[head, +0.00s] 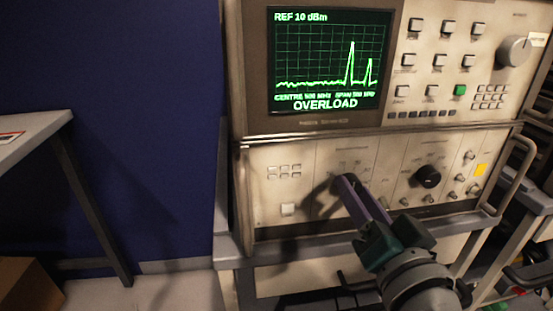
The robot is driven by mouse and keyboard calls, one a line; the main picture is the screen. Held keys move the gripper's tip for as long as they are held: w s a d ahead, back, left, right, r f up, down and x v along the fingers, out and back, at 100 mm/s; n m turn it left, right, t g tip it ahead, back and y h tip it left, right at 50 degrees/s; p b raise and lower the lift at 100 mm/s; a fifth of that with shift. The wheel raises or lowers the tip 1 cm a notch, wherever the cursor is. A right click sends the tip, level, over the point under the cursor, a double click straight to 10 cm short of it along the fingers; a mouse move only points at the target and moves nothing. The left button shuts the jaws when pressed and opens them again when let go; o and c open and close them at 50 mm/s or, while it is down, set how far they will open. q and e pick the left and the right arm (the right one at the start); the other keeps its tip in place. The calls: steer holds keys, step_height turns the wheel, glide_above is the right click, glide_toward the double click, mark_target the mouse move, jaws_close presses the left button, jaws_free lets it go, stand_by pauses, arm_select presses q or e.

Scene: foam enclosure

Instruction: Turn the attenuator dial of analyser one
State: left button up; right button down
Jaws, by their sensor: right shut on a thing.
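The analyser (250,65) stands on a bench, its green screen (332,60) reading "REF 10 dBm" and "OVERLOAD" below two peaks. My right gripper (346,183) reaches in from the lower right to the lower panel. Its purple fingers are shut on a dial at the panel's middle left. The fingers and their shadow hide that dial, so its setting cannot be read. I cannot read a label that confirms it as the attenuator dial. A black round dial (428,176) sits untouched to the right. My left gripper is out of view.
A large grey knob (514,50) and several buttons fill the upper panel. A metal handle (516,180) sticks out at the lower unit's right side. A grey table (35,135) stands left, with a cardboard box (28,285) below. The floor between table and bench is clear.

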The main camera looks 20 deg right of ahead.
steer(key=shift+m, duration=2)
steer(key=shift+c, duration=2.2)
jaws_free()
steer(key=v, duration=1)
steer(key=shift+d, duration=0.1)
